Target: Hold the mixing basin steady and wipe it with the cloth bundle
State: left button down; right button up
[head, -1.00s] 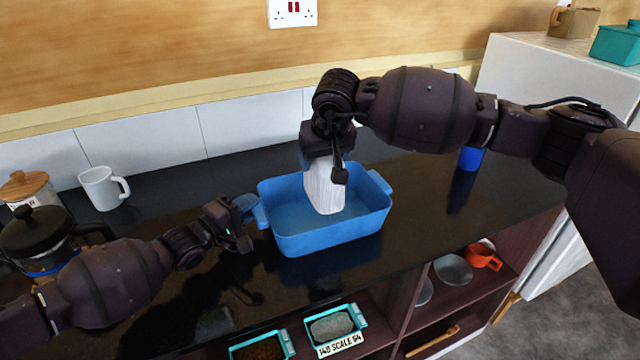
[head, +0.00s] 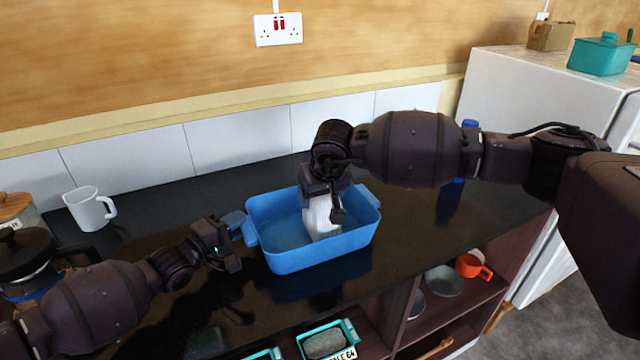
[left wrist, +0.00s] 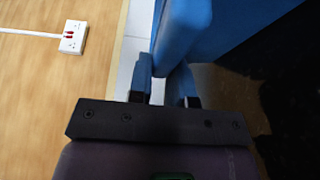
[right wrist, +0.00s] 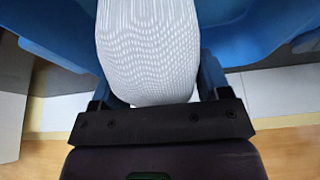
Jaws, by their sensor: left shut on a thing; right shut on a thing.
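The blue mixing basin (head: 320,253) stands on the dark counter in the middle of the head view. My left gripper (head: 238,240) is shut on the basin's left handle; the left wrist view shows the blue handle (left wrist: 172,55) between its fingers. My right gripper (head: 328,200) is shut on the white cloth bundle (head: 320,222) and holds it inside the basin, towards the right half. The bundle's ribbed white surface fills the space between the fingers in the right wrist view (right wrist: 148,50). Whether the bundle touches the basin floor is hard to tell.
A white mug (head: 88,210) and a dark-lidded glass press (head: 30,262) stand at the left. A blue item (head: 470,124) is partly hidden behind my right arm. Shelves below hold a red mug (head: 472,266) and teal trays (head: 326,341). The counter behind the basin is clear.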

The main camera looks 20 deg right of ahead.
jog(key=shift+f, duration=0.45)
jog(key=shift+w+a+f, duration=0.1)
jog(key=shift+w+f, duration=0.4)
jog(key=shift+w, duration=0.05)
jog(key=shift+c, duration=0.3)
jog(key=shift+w+a, duration=0.2)
jog(key=shift+w, duration=1.1)
jog(key=shift+s+d, duration=0.15)
jog(key=shift+s, duration=0.7)
jog(key=shift+s+d, duration=0.15)
jog(key=shift+s, duration=0.7)
jog(key=shift+s+a, duration=0.2)
jog(key=shift+a, duration=0.05)
jog(key=shift+s+a, duration=0.2)
jog(key=shift+a, duration=1.15)
jog(key=shift+r, duration=4.05)
